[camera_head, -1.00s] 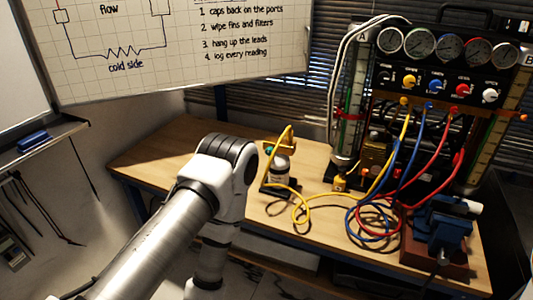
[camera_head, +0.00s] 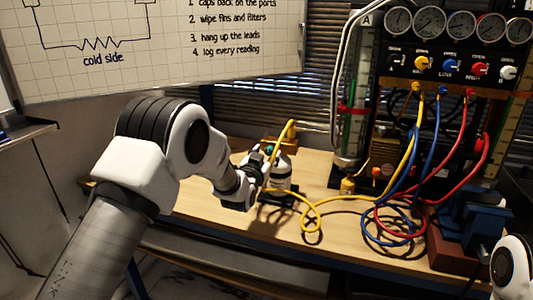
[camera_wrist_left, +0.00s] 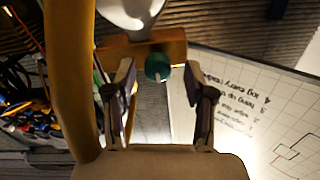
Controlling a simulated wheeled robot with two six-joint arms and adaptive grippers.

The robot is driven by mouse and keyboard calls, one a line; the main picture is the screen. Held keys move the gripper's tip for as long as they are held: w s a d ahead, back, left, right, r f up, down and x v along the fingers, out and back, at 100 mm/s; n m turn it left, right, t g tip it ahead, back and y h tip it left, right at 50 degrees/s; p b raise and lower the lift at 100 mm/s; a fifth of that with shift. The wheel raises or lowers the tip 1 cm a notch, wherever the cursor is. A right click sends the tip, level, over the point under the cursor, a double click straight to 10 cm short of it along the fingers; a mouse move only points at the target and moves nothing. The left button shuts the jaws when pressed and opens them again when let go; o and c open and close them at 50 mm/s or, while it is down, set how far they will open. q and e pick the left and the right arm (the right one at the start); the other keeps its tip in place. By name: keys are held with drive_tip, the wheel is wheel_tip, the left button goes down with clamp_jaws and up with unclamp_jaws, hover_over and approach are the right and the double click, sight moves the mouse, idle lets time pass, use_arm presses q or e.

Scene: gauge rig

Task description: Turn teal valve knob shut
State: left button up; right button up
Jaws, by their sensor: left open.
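The teal valve knob (camera_head: 269,149) is a small round knob at the top of a white cylinder (camera_head: 281,175) on the bench, partly hidden by my left arm. My left gripper (camera_head: 254,160) is at the near left of the cylinder top, close to the knob. In the left wrist view the teal knob (camera_wrist_left: 158,67) sits on a brass-coloured bar (camera_wrist_left: 175,50). My left gripper (camera_wrist_left: 161,80) is open there, with one finger on each side of the knob's line. I cannot tell whether they touch it. My right gripper is out of view.
A yellow hose (camera_head: 280,147) rises beside the knob and loops over the wooden bench (camera_head: 225,212). The gauge panel (camera_head: 440,62) stands at the right, with blue and red hoses below it and a blue vise (camera_head: 475,222) at the front right. A whiteboard (camera_head: 200,60) hangs behind.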

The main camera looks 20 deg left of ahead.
use_arm(q)
drive_tip(key=shift+w+d, duration=0.15)
drive_tip(key=shift+w, duration=0.5)
clamp_jaws()
drive_tip(key=shift+m, duration=0.4)
drive_tip(key=m+b, duration=0.1)
drive_tip(key=m, duration=0.2)
drive_tip(key=shift+b, duration=0.35)
drive_tip(key=m+b, duration=0.1)
drive_tip(key=m, duration=0.3)
drive_tip(key=shift+m, duration=0.4)
drive_tip(key=m+b, duration=0.1)
drive_tip(key=m, duration=0.3)
drive_tip(key=shift+m+b, duration=0.3)
drive_tip(key=m+b, duration=0.1)
drive_tip(key=m, duration=0.3)
drive_tip(key=shift+f+m, duration=0.15)
drive_tip(key=shift+m, duration=0.25)
drive_tip(key=shift+d, duration=0.1)
